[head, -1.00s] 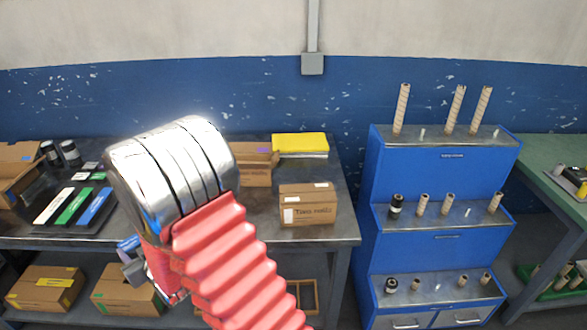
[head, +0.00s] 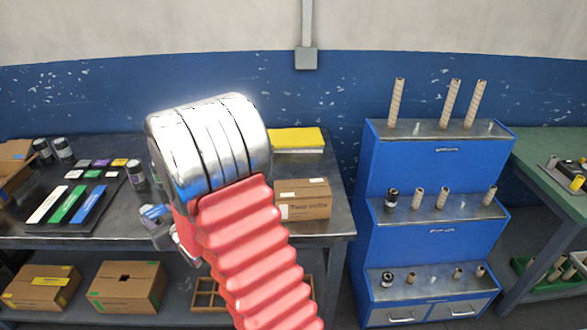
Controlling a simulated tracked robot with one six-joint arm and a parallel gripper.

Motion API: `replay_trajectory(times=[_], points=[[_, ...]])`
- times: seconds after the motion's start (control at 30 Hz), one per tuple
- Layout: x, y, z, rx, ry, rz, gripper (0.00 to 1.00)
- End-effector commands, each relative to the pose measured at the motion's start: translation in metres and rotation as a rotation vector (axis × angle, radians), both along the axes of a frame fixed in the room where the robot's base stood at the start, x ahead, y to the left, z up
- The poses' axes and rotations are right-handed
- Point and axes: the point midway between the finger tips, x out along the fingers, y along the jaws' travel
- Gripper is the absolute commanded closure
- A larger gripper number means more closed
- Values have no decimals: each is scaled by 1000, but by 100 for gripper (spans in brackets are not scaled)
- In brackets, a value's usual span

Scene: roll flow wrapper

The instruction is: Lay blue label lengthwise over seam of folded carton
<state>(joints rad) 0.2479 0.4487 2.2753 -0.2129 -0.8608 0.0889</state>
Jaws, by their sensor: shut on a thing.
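My gripper (head: 165,228) is partly hidden behind my silver wrist and red arm sleeve, above the front of the left bench. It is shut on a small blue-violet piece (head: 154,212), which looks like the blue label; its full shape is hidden. A long blue strip (head: 90,205) lies on a dark mat left of the gripper, beside a green and a white strip. A closed brown carton (head: 303,199) with white labels and handwriting stands on the bench to the right. I cannot tell which carton is the folded one, and no seam is clear.
Small coloured tags and dark jars (head: 63,150) stand behind the strips. A yellow pad (head: 297,138) lies at the back. Cartons with yellow (head: 40,288) and green labels (head: 125,286) sit on the lower shelf. A blue stepped rack (head: 430,215) of rolls stands right of the bench.

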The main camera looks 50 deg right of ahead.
Motion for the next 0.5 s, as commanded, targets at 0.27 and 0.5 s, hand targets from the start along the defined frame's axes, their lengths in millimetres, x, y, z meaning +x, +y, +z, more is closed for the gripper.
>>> replay_trajectory(times=[0.27, 0.5], points=[[-21, -95, 21, -1, -2, -76, 81], [-52, -170, 36, -2, -2, -137, 81]])
